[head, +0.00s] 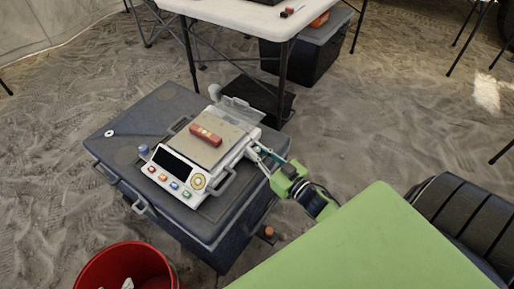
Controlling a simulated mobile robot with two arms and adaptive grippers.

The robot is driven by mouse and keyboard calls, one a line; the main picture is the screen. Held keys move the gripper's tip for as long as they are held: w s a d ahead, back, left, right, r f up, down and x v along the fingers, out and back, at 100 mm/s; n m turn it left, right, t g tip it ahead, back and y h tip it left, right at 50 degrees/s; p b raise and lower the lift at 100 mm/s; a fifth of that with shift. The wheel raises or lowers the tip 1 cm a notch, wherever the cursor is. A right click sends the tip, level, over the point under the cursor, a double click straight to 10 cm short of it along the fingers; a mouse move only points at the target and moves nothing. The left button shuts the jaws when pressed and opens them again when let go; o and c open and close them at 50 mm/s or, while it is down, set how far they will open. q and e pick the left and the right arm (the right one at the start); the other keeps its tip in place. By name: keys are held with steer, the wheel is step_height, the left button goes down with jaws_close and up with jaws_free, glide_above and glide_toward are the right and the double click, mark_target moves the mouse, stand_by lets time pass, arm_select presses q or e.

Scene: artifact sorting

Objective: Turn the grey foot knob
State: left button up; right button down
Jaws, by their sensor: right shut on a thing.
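A white scale (222,133) with a dark display and coloured buttons sits on a dark grey lidded case (120,128). A red block (206,135) with pale marks lies on its pan. My right gripper (258,151) reaches in from the right to the scale's right side edge. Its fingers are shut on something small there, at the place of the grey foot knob. The fingers mostly hide the knob, so its turn angle cannot be told. A blue knob (143,149) shows at the scale's left corner and a pale knob (214,91) at the back. My left gripper is not in view.
A clear plastic cover (238,109) stands at the scale's back. A red bucket (90,270) is at the bottom left. A white table (240,12) and a dark bin (308,52) are behind. Sandy floor is free at the left and right.

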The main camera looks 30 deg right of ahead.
mark_target(257, 150)
steer(key=m+h+p, duration=0.1)
steer(key=m+h, duration=0.1)
steer(key=h, duration=0.1)
steer(key=shift+m+h, duration=0.3)
steer(key=shift+h, duration=0.6)
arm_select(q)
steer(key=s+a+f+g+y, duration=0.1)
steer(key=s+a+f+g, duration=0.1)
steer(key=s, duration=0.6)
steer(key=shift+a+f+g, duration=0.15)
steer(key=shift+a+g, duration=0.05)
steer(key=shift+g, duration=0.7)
arm_select(e)
steer(key=shift+m+h, duration=0.7)
steer(key=shift+h, duration=0.4)
steer(key=c, duration=2.2)
jaws_free()
steer(key=shift+r, duration=0.15)
step_height(257, 150, up, 10)
steer(key=shift+f, duration=0.15)
